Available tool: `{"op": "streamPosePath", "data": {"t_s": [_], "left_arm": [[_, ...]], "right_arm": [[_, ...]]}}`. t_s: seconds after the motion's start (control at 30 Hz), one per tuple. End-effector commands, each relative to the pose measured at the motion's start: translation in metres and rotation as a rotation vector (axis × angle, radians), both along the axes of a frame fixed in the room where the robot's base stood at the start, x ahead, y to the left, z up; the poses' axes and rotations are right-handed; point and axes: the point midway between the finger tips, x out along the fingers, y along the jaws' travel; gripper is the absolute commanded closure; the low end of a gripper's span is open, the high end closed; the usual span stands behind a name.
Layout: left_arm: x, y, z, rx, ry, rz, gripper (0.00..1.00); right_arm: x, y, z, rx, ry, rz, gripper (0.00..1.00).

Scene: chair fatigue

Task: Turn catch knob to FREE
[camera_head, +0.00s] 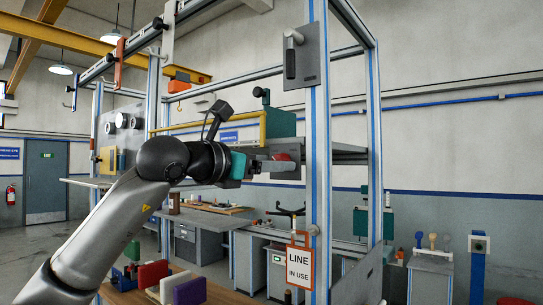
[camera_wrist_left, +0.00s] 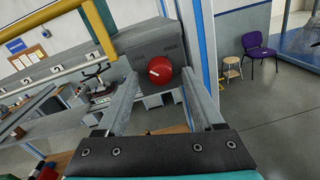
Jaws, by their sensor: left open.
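The catch knob (camera_wrist_left: 160,70) is a round red knob on the face of a grey box (camera_wrist_left: 150,42) in the left wrist view. Faint lettering sits above it, seemingly LOCK at left and FREE at right. A small white mark shows left of the knob's centre. My left gripper (camera_wrist_left: 159,80) is open, with one finger on each side of the knob; I cannot tell whether either touches it. In the head view the left gripper (camera_head: 272,163) reaches the red knob (camera_head: 283,157), which is partly hidden. My right gripper is not in view.
A blue-striped frame post (camera_head: 318,150) stands just right of the gripper, with a LINE IN USE sign (camera_head: 299,266) on it. A yellow rail (camera_wrist_left: 45,20) passes close at upper left in the wrist view. A purple chair (camera_wrist_left: 258,50) stands far off on open floor.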

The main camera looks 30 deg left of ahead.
Motion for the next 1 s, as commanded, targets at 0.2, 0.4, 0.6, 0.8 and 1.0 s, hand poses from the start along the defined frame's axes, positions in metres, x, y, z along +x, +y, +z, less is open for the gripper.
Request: {"op": "streamPosePath", "data": {"t_s": [0.2,0.4,0.6,0.8,1.0], "left_arm": [[0.0043,-0.0010,0.0000,0.001,-0.001,0.000,0.31],[0.0041,-0.0008,-0.0001,0.001,-0.001,0.000,0.38],[0.0039,-0.0008,-0.0001,0.001,-0.001,0.000,0.61],[0.0038,-0.0008,-0.0001,0.001,0.000,0.000,0.83],[0.0038,-0.0008,-0.0001,0.001,0.000,0.000,1.00]], "right_arm": [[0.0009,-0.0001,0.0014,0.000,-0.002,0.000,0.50],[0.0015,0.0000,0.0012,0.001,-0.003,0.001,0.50],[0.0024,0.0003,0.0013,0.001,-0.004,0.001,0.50],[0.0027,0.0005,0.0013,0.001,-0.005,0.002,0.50],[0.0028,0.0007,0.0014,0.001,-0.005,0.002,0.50]]}}
